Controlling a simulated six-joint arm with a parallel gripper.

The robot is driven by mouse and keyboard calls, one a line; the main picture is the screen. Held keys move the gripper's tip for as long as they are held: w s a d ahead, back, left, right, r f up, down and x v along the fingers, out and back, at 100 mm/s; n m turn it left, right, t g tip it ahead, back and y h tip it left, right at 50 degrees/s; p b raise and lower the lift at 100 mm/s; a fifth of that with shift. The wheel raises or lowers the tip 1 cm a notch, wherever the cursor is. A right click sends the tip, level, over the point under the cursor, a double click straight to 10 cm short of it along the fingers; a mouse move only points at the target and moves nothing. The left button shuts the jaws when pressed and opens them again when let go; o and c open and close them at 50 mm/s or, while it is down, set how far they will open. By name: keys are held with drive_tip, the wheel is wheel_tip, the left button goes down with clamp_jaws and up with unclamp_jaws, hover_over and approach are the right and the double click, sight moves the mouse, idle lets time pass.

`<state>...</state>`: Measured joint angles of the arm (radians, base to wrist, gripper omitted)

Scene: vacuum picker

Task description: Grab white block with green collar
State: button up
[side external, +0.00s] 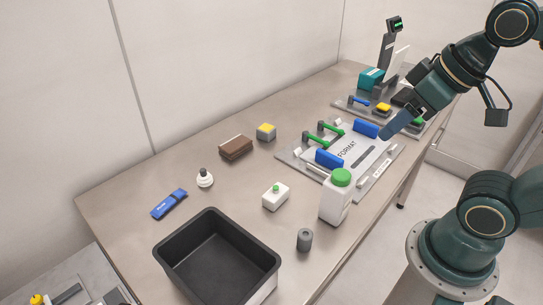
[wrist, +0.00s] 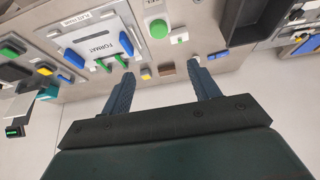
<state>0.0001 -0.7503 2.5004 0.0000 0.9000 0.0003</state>
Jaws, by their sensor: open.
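The white block with a green collar (side external: 276,196) sits flat on the table, its green part a small round knob on top. In the wrist view the white block (wrist: 180,39) shows beyond my fingers, right of the picture's middle. My gripper (side external: 396,126) is over the far right part of the table, well to the right of and above the block. In the wrist view my gripper (wrist: 161,69) has its two fingers apart, with nothing held between them.
A white bottle with green cap (side external: 336,200) stands right of the block. A black bin (side external: 215,213) is in front. A brown block (side external: 235,148), yellow-topped cube (side external: 266,132), white suction cup (side external: 205,178) and blue packet (side external: 169,204) lie behind and left. A FORMAT plate (side external: 345,155) lies right.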

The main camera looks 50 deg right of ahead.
drive_tip(key=shift+w, duration=0.1)
idle(0.7)
drive_tip(key=m+g+y, duration=0.5)
drive_tip(key=m+g, duration=0.1)
drive_tip(key=m, duration=1.1)
hover_over(277, 188)
drive_tip(key=d, duration=0.5)
wheel_tip(277, 188, down, 16)
drive_tip(key=shift+a, duration=0.15)
drive_tip(key=shift+f, duration=0.1)
drive_tip(key=shift+h, duration=0.3)
drive_tip(key=shift+x, duration=4.2)
drive_tip(key=shift+w+a, duration=0.1)
